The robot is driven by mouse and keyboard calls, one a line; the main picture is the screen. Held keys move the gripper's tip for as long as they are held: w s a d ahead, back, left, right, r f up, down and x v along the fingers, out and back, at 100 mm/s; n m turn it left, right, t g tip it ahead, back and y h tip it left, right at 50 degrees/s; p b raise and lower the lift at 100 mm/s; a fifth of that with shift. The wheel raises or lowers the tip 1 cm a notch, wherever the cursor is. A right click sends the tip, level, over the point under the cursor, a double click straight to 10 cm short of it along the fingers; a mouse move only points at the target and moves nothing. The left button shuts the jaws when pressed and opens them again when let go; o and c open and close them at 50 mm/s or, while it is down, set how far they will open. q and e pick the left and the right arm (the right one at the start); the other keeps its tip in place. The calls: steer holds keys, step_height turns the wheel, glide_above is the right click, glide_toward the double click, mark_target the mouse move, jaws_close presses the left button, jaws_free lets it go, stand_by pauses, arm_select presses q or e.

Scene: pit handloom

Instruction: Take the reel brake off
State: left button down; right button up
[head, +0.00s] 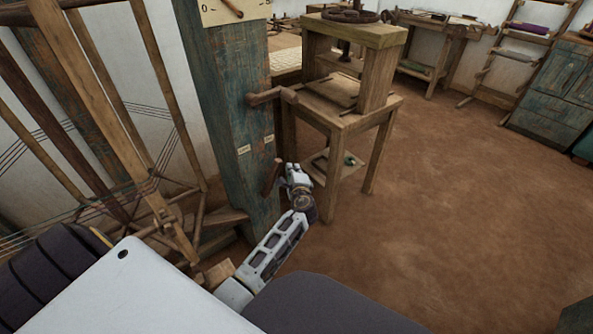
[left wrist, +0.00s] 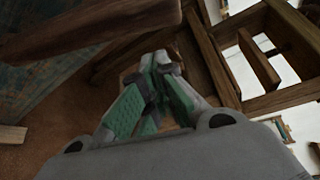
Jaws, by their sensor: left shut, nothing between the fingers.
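A blue-green wooden post (head: 238,110) stands left of centre in the head view. A short wooden lever (head: 270,178), apparently the reel brake, sticks out low on it and leans. Two small pale labels (head: 244,149) are on the post above it. My left gripper (head: 288,172) is just right of the lever, shut and empty; I cannot tell whether it touches. In the left wrist view its green-padded fingers (left wrist: 158,68) are together. A dark wooden bar (left wrist: 90,28), perhaps the lever, crosses above left of them. My right gripper is out of view.
A wooden handle (head: 270,95) juts from the post higher up. A wooden stand (head: 385,105) with a low shelf is close right of my gripper. A slanted wooden frame with threads (head: 100,100) fills the left. Open brown floor (head: 450,200) lies right.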

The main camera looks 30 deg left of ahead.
arm_select(q)
steer(key=shift+s+a+r, duration=0.2)
steer(key=shift+s+a, duration=0.1)
steer(key=shift+s, duration=0.15)
steer(key=shift+s+a+r, duration=0.15)
steer(key=shift+s+a, duration=0.1)
steer(key=shift+s, duration=0.2)
steer(key=shift+s+a, duration=0.1)
steer(key=shift+s, duration=0.15)
